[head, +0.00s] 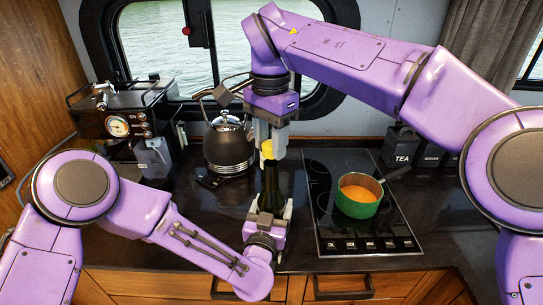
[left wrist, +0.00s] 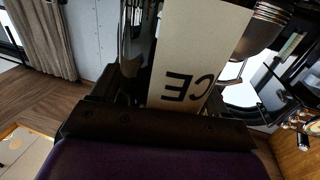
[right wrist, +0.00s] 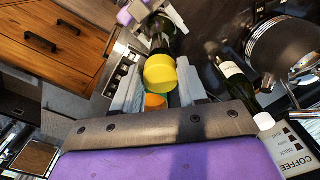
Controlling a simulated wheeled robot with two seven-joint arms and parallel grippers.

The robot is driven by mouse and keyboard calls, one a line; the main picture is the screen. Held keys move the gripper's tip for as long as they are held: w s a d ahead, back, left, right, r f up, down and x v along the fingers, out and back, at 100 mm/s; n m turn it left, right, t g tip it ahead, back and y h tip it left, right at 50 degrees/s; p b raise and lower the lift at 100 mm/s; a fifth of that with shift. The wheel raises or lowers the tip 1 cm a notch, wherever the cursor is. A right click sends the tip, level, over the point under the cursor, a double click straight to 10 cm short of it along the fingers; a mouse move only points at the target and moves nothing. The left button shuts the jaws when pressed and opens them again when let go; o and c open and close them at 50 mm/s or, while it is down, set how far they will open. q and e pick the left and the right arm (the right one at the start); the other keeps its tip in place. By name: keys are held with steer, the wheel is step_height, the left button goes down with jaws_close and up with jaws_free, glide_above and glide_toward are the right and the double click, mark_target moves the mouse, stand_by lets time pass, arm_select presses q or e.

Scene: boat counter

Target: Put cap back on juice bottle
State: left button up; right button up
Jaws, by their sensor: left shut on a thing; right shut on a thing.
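The juice bottle (head: 270,185) is dark and stands roughly upright above the counter in the head view. My left gripper (head: 268,211) is shut on its lower part. The left wrist view shows its pale label (left wrist: 190,65) with the letters "CE" close up. The yellow cap (head: 268,149) is between the fingers of my right gripper (head: 270,146), just above the bottle's neck. The right wrist view shows the cap (right wrist: 160,73) between the fingers, with the bottle beyond. The cap hides the bottle's mouth there, so I cannot tell whether they touch.
A green pot (head: 358,204) with orange contents sits on the black cooktop (head: 390,243) to the right. A black kettle (head: 228,146) and an espresso machine (head: 120,112) stand left. Another dark bottle (right wrist: 232,75) shows in the right wrist view. A TEA canister (head: 401,147) stands at the back.

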steer(key=shift+f, duration=0.55)
steer(key=shift+f, duration=0.9)
steer(key=shift+f, duration=0.55)
